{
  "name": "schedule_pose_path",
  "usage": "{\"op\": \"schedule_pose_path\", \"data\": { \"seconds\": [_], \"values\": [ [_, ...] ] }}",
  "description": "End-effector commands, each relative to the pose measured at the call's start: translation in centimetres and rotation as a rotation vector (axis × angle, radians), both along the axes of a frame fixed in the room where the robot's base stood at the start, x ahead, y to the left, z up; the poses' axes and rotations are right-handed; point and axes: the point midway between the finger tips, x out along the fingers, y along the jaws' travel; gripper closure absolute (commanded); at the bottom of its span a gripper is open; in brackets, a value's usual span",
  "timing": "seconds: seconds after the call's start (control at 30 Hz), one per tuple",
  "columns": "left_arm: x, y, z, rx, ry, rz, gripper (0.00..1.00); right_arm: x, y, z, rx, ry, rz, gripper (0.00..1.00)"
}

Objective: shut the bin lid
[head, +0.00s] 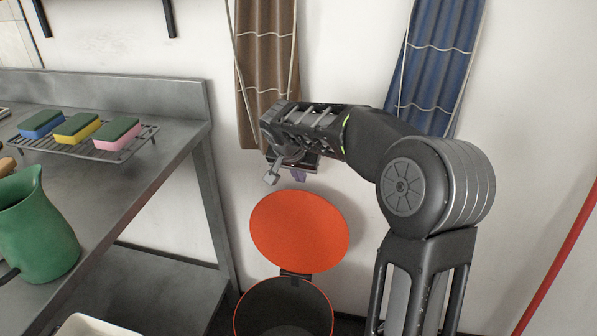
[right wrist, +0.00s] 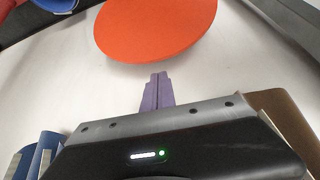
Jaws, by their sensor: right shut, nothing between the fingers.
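The round bin lid (head: 299,231) is orange-red and stands open, raised above the back rim of the dark bin (head: 283,310). The bin's inside is visible and dark. My right gripper (head: 299,175) is shut and empty, above the lid's upper edge and close to the wall, apart from the lid in the picture. In the right wrist view the purple fingertips (right wrist: 157,80) are together, pointing toward the orange lid (right wrist: 155,22), with a gap in the picture between them. My left gripper is not in view.
A steel table (head: 135,188) stands at the left with a green jug (head: 38,225) and a wire rack (head: 65,148) of sponges. Brown (head: 265,70) and blue (head: 436,65) aprons hang on the wall. A red pole (head: 560,258) leans at the right.

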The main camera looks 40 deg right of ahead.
Motion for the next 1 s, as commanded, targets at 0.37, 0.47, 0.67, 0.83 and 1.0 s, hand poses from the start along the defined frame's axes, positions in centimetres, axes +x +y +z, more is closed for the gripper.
{"op": "schedule_pose_path", "data": {
  "seconds": [0.37, 0.47, 0.67, 0.83, 1.0],
  "values": [
    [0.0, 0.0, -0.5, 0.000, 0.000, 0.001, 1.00, 1.6, -2.2, -4.6, 0.000, 0.002, 0.000, 1.00],
    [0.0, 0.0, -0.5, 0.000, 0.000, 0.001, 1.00, 1.7, -2.3, -4.9, 0.000, 0.000, 0.001, 1.00],
    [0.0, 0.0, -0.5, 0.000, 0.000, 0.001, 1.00, 1.8, -2.4, -5.0, 0.000, 0.000, 0.001, 1.00],
    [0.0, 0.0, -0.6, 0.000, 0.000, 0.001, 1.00, 1.8, -2.4, -5.0, -0.001, -0.001, 0.001, 1.00],
    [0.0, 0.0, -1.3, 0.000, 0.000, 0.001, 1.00, 1.9, -2.5, -5.0, -0.018, -0.015, 0.002, 1.00]
  ]
}}
